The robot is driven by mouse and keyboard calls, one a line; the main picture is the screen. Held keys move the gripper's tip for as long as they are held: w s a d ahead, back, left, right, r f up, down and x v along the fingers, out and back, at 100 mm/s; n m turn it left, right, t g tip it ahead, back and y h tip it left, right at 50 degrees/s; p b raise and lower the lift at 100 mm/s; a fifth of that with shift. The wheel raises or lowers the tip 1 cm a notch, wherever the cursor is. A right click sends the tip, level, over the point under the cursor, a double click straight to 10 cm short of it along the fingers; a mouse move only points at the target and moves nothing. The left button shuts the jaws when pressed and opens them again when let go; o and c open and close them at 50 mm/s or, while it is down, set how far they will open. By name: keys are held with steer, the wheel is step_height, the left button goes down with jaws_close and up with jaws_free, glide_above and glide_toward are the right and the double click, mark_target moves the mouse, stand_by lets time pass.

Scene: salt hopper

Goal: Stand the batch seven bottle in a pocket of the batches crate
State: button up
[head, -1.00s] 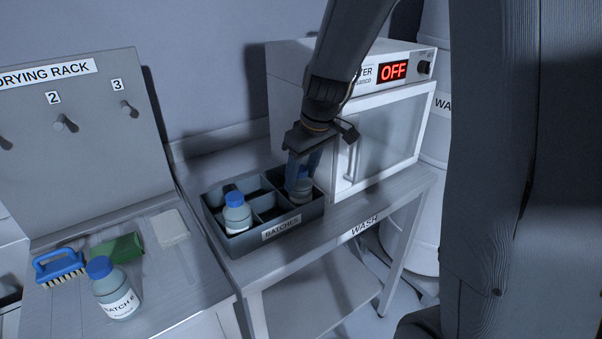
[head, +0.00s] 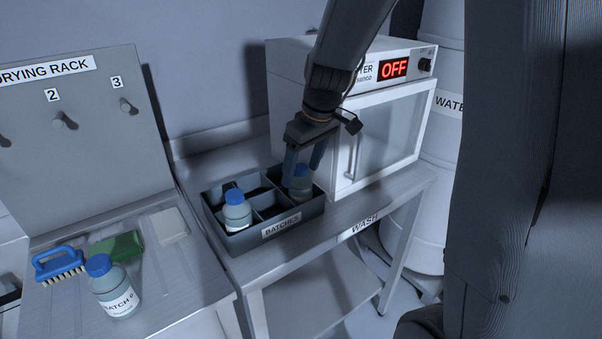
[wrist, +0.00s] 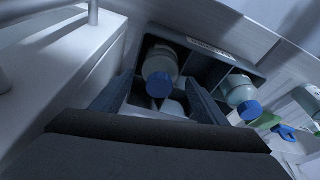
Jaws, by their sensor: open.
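The batches crate (head: 258,240) is a dark grey divided box on the metal table. A blue-capped bottle (head: 301,188) stands in its right back pocket; its label is hidden, so I cannot read its batch. My gripper (head: 302,174) is open just above and around this bottle's top. In the wrist view the same bottle (wrist: 160,66) shows between the spread fingers (wrist: 163,88), apart from them. A second blue-capped bottle (head: 237,213) stands in the front left pocket, its label hidden. A third bottle (head: 115,292) stands outside on the left table, labelled BATCH with a digit I cannot read surely.
A white oven-like box (head: 385,130) showing OFF stands right behind the crate, close to my gripper. A blue brush (head: 58,262), green sponge (head: 117,246) and pale block (head: 170,226) lie on the left table. Some crate pockets look empty.

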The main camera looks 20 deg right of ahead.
steer(key=b+v, duration=0.2)
steer(key=v, duration=0.7)
steer(key=s+a+f+m+g+h, duration=0.1)
steer(key=s+f+m, duration=0.4)
steer(key=s+f, duration=1)
steer(key=shift+a+f+m+g, duration=0.2)
steer(key=shift+f+m+g, duration=0.15)
steer(key=shift+f, duration=0.4)
